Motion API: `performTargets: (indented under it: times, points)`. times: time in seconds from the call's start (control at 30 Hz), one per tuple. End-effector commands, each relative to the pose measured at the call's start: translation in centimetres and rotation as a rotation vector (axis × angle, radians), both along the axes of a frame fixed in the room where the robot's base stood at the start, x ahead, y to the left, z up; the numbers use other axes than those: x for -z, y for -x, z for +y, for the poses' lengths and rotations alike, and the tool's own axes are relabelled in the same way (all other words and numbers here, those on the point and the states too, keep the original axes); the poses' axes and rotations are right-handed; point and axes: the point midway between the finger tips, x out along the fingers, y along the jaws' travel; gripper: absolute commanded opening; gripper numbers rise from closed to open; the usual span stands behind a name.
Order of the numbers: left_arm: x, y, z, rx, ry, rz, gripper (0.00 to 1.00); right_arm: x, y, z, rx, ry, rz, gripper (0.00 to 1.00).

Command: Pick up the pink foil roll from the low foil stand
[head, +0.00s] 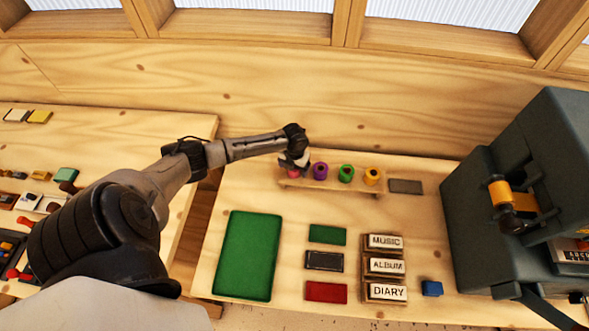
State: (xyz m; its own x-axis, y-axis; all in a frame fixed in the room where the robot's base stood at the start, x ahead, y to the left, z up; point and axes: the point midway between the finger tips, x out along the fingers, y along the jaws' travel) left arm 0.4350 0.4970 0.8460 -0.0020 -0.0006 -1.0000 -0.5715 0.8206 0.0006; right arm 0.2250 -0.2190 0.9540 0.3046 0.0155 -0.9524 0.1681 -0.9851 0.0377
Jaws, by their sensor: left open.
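The low foil stand (332,187) is a narrow wooden rack at the back of the right table. It holds a row of upright rolls: the pink foil roll (293,173) at the left end, then a purple roll (320,171), a green roll (346,174) and an orange roll (372,176). My right gripper does not show.
A green mat (247,256) lies in front. Several small pads and label blocks reading MUSIC (384,241), ALBUM and DIARY lie right of it. A dark grey plate (406,186) is right of the stand. A large grey machine (480,215) fills the right side.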

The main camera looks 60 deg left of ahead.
Motion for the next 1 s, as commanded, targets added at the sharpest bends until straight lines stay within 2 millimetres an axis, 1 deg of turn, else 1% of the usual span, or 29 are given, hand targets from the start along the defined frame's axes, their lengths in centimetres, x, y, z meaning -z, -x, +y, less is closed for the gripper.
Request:
performTargets:
  times: [0.1,0.33,0.9,0.93,1.0]
  points:
    - [0.51,-0.04,-0.01,-0.001,-0.001,-0.001,0.86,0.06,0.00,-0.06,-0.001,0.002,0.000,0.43]
    - [0.53,-0.04,0.01,0.000,-0.001,-0.002,0.86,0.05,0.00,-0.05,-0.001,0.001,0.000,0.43]
    - [0.50,-0.04,0.01,0.000,-0.001,-0.001,0.32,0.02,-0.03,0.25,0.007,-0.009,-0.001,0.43]
    - [0.48,-0.06,0.02,0.000,0.000,-0.002,0.30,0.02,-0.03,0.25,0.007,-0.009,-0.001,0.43]
    - [0.48,-0.06,0.02,0.000,0.000,-0.002,0.30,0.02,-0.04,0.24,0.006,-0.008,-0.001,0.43]
